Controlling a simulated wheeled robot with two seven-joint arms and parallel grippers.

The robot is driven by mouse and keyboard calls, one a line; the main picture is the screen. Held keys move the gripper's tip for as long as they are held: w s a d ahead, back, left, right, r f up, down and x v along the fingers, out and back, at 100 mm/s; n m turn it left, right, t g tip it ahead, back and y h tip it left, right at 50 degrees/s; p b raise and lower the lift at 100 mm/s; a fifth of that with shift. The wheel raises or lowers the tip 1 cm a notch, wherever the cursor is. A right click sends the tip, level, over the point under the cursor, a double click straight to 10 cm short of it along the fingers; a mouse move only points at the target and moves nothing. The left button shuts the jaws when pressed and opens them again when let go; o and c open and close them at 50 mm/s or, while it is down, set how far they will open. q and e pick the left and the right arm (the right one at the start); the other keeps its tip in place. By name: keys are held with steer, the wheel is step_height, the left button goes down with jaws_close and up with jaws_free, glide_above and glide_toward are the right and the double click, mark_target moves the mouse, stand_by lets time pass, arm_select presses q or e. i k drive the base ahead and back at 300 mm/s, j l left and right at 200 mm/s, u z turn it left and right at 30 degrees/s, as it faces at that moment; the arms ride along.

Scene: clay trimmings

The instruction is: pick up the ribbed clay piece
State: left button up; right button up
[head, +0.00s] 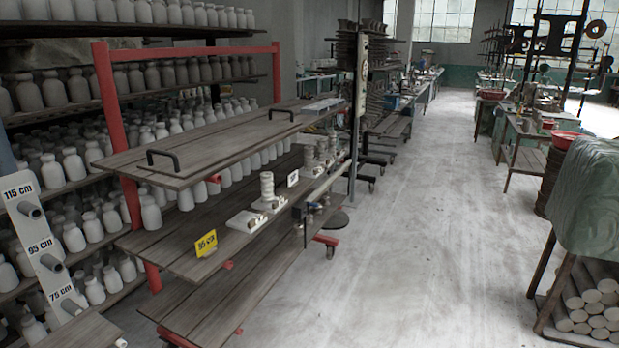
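A pale ribbed clay piece (267,186) stands upright on the middle board (190,268) of the red-framed rack, near its front edge. It looks like a short stack of rounded rings. Similar but smaller pale pieces (309,154) stand farther back on the same board; their ribbing is hard to make out. Neither of my grippers is in view, and nothing is seen holding the ribbed piece.
The rack's upper board (215,140) with black handles overhangs behind the piece. White plates with small brown blocks (252,223), a yellow "95 cm" sign (206,243) and a dark fixture (302,211) are nearby. A height-marked post (40,250) stands left. The floor (400,240) to the right is clear.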

mark_target(308, 152)
steer(key=i+l+u, duration=0.2)
steer(key=i+l, duration=1.3)
steer(key=i, duration=0.05)
